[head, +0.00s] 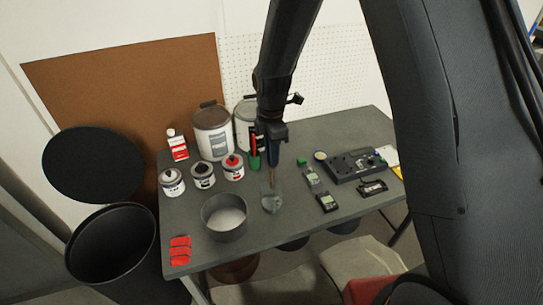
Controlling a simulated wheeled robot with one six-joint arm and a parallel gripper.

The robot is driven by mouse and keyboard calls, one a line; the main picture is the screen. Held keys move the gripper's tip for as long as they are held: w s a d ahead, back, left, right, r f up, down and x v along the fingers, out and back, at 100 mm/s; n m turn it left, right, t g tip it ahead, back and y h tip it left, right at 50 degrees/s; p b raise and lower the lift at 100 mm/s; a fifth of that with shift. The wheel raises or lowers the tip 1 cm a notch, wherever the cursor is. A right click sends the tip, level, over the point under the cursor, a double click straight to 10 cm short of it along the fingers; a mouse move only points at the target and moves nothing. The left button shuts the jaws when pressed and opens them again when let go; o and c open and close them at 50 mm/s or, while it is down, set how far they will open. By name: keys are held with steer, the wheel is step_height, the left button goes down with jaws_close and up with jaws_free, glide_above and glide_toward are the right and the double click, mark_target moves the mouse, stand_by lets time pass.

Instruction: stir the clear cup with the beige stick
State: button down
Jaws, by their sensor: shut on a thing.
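The clear cup (271,202) stands on the dark grey table, right of a round grey pan. My gripper (272,150) is above the cup, pointing down. It is shut on the beige stick (272,178), which hangs roughly upright beneath it. The stick's lower end reaches down to the cup; at this size I cannot tell how deep inside it sits. The fingertips are dark and small in the picture.
The grey pan (224,216) sits close left of the cup. Small cans (203,175) and big pots (212,132) stand behind. Handheld devices (327,202) and a black case (350,165) lie to the right. Red blocks (180,250) lie at the front left corner.

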steer(key=shift+r, duration=0.15)
steer(key=shift+r+p, duration=0.35)
steer(key=shift+r, duration=2)
